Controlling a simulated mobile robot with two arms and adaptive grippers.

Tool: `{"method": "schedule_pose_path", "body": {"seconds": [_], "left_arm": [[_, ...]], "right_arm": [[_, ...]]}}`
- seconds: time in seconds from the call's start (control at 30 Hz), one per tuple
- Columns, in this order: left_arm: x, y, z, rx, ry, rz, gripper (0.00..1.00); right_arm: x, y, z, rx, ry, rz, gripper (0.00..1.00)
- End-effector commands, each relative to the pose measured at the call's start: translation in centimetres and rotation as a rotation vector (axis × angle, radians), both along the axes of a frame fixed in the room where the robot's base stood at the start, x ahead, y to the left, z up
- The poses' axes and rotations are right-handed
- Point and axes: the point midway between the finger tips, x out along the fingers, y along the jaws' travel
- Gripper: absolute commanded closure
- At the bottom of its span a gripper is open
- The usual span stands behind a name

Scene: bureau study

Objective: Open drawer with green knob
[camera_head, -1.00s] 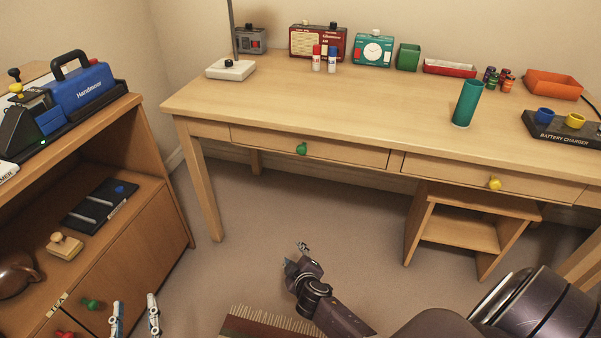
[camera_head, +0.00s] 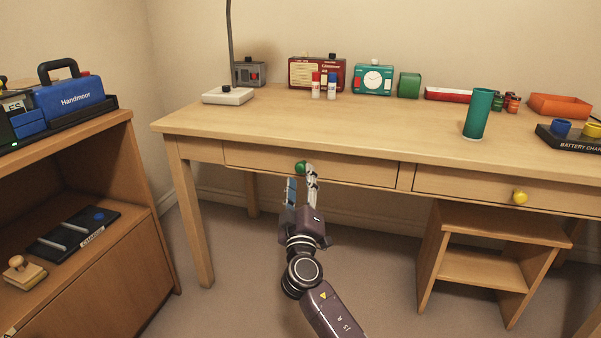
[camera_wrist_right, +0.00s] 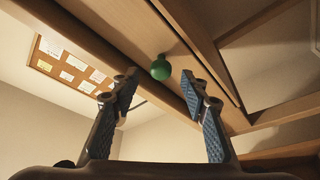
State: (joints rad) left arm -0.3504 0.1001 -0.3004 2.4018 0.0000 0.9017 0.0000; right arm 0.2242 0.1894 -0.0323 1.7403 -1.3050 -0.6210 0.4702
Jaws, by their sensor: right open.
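The green knob (camera_head: 300,168) sits on the front of the left desk drawer (camera_head: 350,168), which is closed. My right gripper (camera_head: 301,184) is open and stands just below and in front of the knob, its fingers reaching up toward it. In the right wrist view the green knob (camera_wrist_right: 161,68) shows beyond the fingertips and between the two open fingers (camera_wrist_right: 160,85). The gap between them holds nothing. I cannot tell if a finger touches the knob. My left gripper is not in view.
The desk (camera_head: 230,118) carries a lamp base (camera_head: 228,96), radios, a teal cylinder (camera_head: 478,114) and an orange tray (camera_head: 559,106). A yellow knob (camera_head: 519,197) marks the right drawer. A wooden stool (camera_head: 490,268) stands below. A brown cabinet (camera_head: 120,270) is at left.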

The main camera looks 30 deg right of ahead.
Motion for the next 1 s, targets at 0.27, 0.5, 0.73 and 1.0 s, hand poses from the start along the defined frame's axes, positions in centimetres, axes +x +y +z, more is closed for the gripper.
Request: {"method": "schedule_pose_path", "body": {"seconds": [0.27,0.5,0.73,1.0], "left_arm": [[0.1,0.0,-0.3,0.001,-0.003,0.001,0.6],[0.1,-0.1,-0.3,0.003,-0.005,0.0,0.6],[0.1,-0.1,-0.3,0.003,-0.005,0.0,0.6],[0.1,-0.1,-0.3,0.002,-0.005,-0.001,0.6]], "right_arm": [[3.2,-2.1,1.0,-0.001,0.001,0.0,0.59],[3.9,-2.5,1.2,0.001,0.003,0.001,0.59],[3.9,-2.5,1.2,0.001,0.003,0.001,0.64],[3.9,-2.5,1.2,0.001,0.003,0.001,0.94]]}}
